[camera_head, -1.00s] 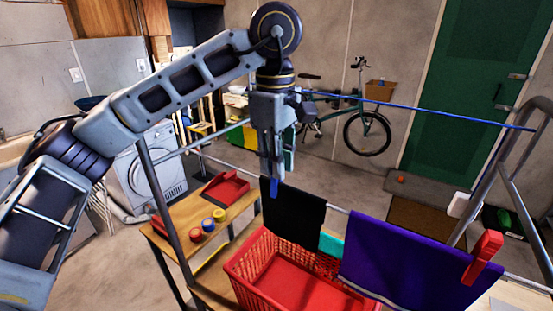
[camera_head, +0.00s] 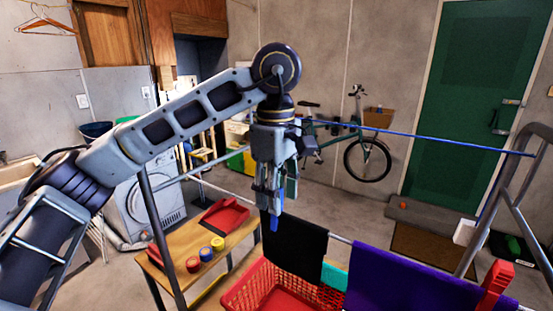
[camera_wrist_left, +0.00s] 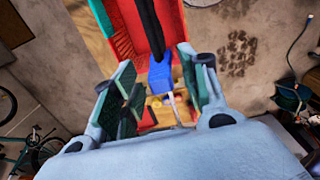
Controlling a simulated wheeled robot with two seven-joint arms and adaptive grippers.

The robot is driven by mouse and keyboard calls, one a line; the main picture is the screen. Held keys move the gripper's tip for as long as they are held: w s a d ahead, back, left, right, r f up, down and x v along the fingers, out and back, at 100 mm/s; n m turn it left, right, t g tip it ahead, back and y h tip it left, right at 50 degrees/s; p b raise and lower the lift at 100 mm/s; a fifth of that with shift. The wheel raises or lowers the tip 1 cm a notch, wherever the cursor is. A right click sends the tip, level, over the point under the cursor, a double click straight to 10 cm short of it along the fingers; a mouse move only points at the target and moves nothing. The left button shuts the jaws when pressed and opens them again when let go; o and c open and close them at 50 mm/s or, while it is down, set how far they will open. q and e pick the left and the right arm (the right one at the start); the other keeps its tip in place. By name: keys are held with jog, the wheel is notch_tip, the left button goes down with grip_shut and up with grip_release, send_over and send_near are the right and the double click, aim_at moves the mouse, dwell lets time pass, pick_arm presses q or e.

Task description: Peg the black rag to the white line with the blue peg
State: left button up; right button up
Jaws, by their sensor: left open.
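The black rag (camera_head: 297,252) hangs over the white line (camera_head: 341,239), left of a teal cloth and a purple cloth. The blue peg (camera_head: 274,224) sits at the rag's top left corner. In the left wrist view the blue peg (camera_wrist_left: 160,76) is between my finger pads, at the end of the black rag (camera_wrist_left: 145,30), with a short stretch of white line (camera_wrist_left: 173,105) beside it. My left gripper (camera_head: 270,208) points down just above the peg, its fingers open on either side. How far the peg reaches over the rag is partly hidden. My right gripper is out of view.
A red basket (camera_head: 252,291) stands below the cloths. A red peg (camera_head: 497,278) grips the purple cloth (camera_head: 400,278). A blue line (camera_head: 420,138) crosses higher up, behind my gripper.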

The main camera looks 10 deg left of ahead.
pick_arm(q)
notch_tip(320, 180, up, 12)
jog(key=shift+s+f, duration=0.15)
dwell(1.2)
dwell(0.5)
